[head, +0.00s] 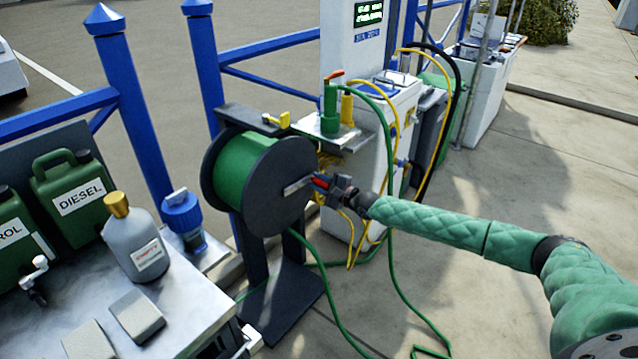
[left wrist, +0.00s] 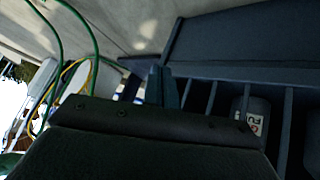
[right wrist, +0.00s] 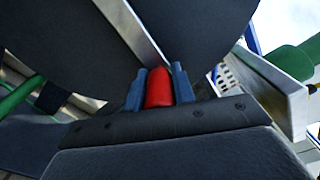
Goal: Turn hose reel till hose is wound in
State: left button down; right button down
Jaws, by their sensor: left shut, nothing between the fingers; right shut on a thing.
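The hose reel (head: 283,190) stands on a dark post and base, with green hose (head: 240,166) wound between its black flanges. A metal crank arm (head: 297,185) crosses the near flange and ends in a red handle (head: 321,181). My right gripper (head: 325,184) is shut on this red handle, which shows between its fingers in the right wrist view (right wrist: 159,88). Loose green hose (head: 397,287) runs from below the reel across the ground. My left gripper (left wrist: 162,86) is shut and empty in the left wrist view, near a dark slatted rack. It is not visible in the head view.
A metal bench (head: 188,290) with a grey bottle (head: 133,240) and green fuel cans (head: 78,192) stands at left. A white dispenser (head: 392,110) with yellow hoses stands behind the reel. Blue railing (head: 148,125) runs behind. Paving at right is open.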

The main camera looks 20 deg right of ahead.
jog(key=shift+a+f, duration=0.1)
jog(key=shift+f, duration=0.05)
jog(key=c, duration=1.2)
grip_release()
jog(key=shift+o, duration=0.2)
jog(key=v, duration=0.7)
jog(key=shift+s+d, duration=0.2)
jog(key=shift+s, duration=0.15)
